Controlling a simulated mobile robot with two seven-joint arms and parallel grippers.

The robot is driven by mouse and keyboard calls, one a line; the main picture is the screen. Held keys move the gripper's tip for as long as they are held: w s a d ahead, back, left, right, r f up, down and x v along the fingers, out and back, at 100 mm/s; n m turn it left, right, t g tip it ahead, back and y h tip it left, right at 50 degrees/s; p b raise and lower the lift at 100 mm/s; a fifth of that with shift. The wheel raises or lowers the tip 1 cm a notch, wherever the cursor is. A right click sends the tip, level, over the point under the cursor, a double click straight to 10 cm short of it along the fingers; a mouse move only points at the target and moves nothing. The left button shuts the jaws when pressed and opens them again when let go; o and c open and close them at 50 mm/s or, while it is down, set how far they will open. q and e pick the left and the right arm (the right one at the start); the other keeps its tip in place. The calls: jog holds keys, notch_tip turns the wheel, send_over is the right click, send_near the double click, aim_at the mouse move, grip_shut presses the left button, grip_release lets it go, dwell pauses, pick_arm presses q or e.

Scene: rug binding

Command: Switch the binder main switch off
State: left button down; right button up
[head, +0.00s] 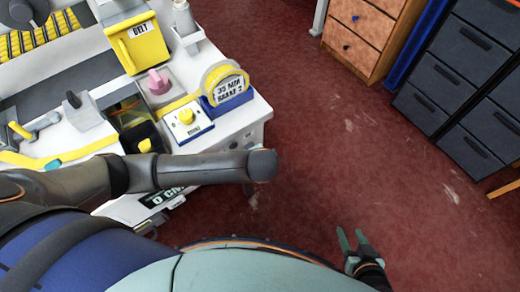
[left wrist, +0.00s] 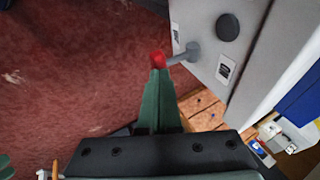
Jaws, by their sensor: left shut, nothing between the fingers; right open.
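In the left wrist view a grey lever (left wrist: 181,56) with a red ball tip (left wrist: 157,60) sticks out from a light grey panel (left wrist: 205,17); I take it for the binder main switch. My left gripper (left wrist: 158,78) is shut and empty, its green fingertips right at the red ball. I cannot tell whether they touch it. In the head view my left arm crosses the front of the white binding machine (head: 228,125) and hides the lever and left gripper. My right gripper (head: 354,242) is open and empty, low above the red floor, away from the machine.
The panel also has a black round knob (left wrist: 228,27) and a small label (left wrist: 225,70). The machine top carries a yellow box (head: 138,42), a pink knob (head: 158,82) and a yellow knob (head: 186,116). Drawer cabinets (head: 364,28) stand at the upper right. The red floor (head: 340,150) between is clear.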

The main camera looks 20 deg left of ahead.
pick_arm(q)
jog(key=shift+s+d+f+t+y+p, duration=0.2)
jog(key=shift+f+p, duration=0.25)
jog(key=shift+f, duration=0.45)
jog(key=shift+s+d+f+t+y+p, duration=0.15)
jog(key=shift+f+p, duration=0.3)
jog(key=shift+f, duration=0.4)
pick_arm(e)
jog(key=shift+w+a+r, duration=0.1)
jog(key=shift+r, duration=0.55)
jog(key=shift+w+a+r, duration=0.1)
jog(key=shift+r, duration=0.55)
pick_arm(q)
jog(key=shift+w+f, duration=0.1)
pick_arm(e)
jog(key=shift+r, duration=0.1)
